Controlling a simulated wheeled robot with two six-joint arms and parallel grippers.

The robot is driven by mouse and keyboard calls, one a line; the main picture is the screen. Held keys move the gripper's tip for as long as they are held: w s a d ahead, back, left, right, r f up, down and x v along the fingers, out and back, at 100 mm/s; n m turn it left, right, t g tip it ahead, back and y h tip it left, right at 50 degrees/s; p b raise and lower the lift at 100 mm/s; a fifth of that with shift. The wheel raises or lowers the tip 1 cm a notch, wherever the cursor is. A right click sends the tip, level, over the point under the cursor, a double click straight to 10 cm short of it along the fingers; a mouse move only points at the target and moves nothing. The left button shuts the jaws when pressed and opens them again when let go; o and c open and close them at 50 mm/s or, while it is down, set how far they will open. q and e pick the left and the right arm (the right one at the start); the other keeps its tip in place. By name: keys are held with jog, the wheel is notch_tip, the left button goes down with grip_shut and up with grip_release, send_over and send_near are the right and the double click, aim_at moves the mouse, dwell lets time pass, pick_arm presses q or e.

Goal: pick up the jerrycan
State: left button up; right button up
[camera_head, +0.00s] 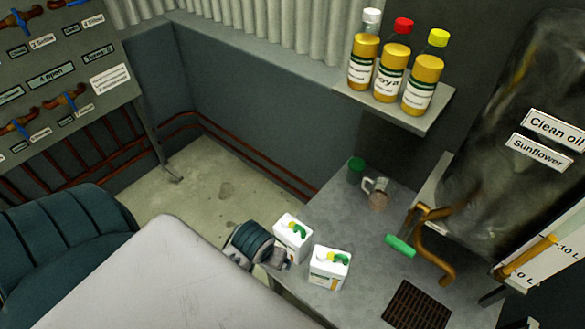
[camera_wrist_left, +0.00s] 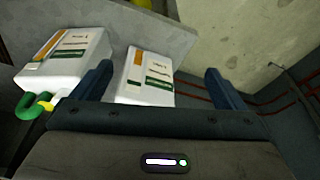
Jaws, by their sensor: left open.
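Two white jerrycans with green handles and yellow caps stand close together on the grey table. One is farther back and left (camera_head: 292,240); the other is nearer and right (camera_head: 329,268). My left gripper (camera_head: 274,258) is right beside the back-left jerrycan, at the table's left edge. In the left wrist view, the open fingers (camera_wrist_left: 158,84) have one jerrycan (camera_wrist_left: 146,78) showing between them, apparently the back-left one. The other jerrycan (camera_wrist_left: 68,58) shows outside the left finger. The cap and handle of the jerrycan between the fingers are hidden. My right gripper is not in view.
On the table (camera_head: 330,222) are a green cup (camera_head: 356,170), a glass mug (camera_head: 377,194) and a dark grate (camera_head: 416,305). A tap with a green handle (camera_head: 400,246) juts over the table. Three bottles (camera_head: 390,75) stand on a shelf (camera_head: 428,117) above.

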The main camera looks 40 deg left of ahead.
pick_arm(q)
jog(key=w+r+n, duration=0.4)
notch_tip(320, 180, up, 3)
jog(key=n+g+p, duration=0.1)
jog(key=n+g, duration=0.2)
jog(key=n, duration=0.5)
send_over(296, 232)
jog(key=shift+w+a+h, duration=0.1)
jog(key=shift+a+h, duration=0.25)
jog(key=shift+h, duration=0.05)
jog(key=shift+w+f, duration=0.15)
jog(key=shift+f, duration=0.05)
notch_tip(296, 232, down, 3)
jog(key=b, duration=0.3)
jog(key=shift+f+p, duration=0.5)
jog(key=shift+f, duration=0.2)
jog(key=f+p, duration=0.2)
jog(key=f, duration=0.3)
jog(key=shift+d+f, duration=0.15)
jog(key=shift+d, duration=0.05)
jog(key=shift+f, duration=0.3)
